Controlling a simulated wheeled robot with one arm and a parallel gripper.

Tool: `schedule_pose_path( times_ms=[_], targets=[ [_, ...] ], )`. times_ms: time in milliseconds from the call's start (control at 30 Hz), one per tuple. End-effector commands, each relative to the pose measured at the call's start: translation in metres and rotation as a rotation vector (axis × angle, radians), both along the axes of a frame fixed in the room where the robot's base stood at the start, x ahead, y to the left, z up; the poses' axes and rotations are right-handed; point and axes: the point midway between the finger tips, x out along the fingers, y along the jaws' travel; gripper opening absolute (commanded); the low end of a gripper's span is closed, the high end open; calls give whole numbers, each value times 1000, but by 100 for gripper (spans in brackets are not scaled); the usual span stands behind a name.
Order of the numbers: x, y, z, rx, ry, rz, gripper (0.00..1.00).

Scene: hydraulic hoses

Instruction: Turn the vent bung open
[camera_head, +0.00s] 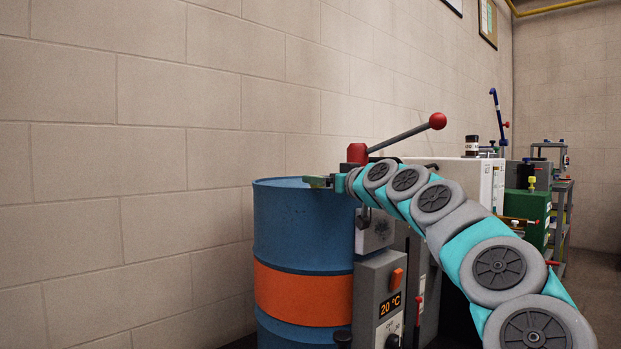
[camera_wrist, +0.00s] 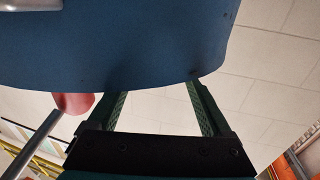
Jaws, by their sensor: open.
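A blue drum (camera_head: 300,225) with an orange band stands against the wall in the head view. My gripper (camera_head: 318,182) is at the drum's top rim, reaching in from the right. In the wrist view, my gripper (camera_wrist: 157,92) has its two dark green fingers apart with nothing seen between them. The blue drum surface (camera_wrist: 130,45) fills the top of that view, and the fingertips meet its edge. I cannot tell whether they touch it. I cannot make out the vent bung in either view. A grey metal part (camera_wrist: 35,4) shows at the top left of the wrist view.
A lever with a red ball (camera_head: 437,121) rises from a red block (camera_head: 357,153) just behind my gripper. A grey control box (camera_head: 378,300) reading 20 °C stands beside the drum. A red part (camera_wrist: 73,103) with a grey rod is near my fingers. Equipment crowds the right.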

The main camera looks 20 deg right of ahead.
Motion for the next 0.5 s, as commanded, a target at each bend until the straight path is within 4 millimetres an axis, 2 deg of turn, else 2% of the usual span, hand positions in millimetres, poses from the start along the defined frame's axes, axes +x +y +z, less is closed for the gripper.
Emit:
schedule_pose_path(
  times_ms=[200, 500],
  targets=[
    [31, 5, 0, -1, 3, 2, 84],
    [53, 8, -1, -1, 3, 2, 84]
  ],
)
